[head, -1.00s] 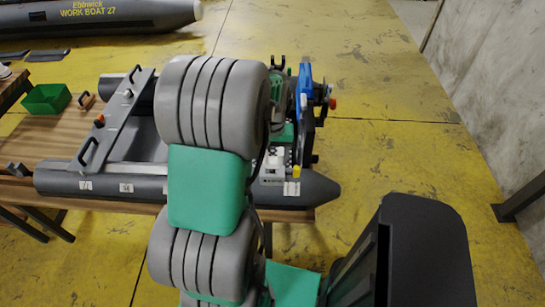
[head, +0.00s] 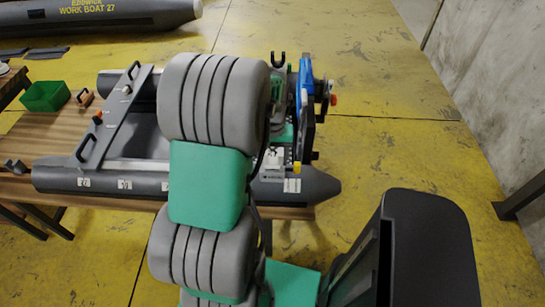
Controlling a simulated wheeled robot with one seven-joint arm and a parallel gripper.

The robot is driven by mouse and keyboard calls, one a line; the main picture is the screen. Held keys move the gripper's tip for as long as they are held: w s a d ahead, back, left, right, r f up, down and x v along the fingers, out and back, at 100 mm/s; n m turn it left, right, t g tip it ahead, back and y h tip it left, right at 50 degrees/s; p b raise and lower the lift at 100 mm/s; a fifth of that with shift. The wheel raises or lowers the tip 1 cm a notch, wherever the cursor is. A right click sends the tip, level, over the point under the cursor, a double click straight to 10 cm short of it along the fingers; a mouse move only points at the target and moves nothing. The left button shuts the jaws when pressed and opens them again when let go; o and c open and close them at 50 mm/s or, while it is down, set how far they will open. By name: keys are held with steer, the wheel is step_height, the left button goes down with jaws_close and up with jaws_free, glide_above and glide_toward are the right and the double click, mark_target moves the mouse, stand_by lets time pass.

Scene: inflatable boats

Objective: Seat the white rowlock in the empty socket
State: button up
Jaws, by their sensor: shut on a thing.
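The white rowlock (head: 271,157) appears as a small pale piece just above the near grey tube (head: 150,180) of the boat, partly hidden by my arm. My gripper (head: 296,160) is beyond my forearm, close to this tube's right end; only a dark finger-like part and a yellow tip show clearly. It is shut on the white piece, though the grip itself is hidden. The empty socket cannot be made out; my arm covers much of the tube.
The boat lies on a wooden table (head: 35,135). A grey plank (head: 115,115) with black handles crosses it. A green bin (head: 45,97) and a dark hooked piece (head: 15,167) are at left. A concrete wall (head: 495,90) is right.

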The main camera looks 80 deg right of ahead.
steer(key=shift+f, duration=0.1)
steer(key=o, duration=1.5)
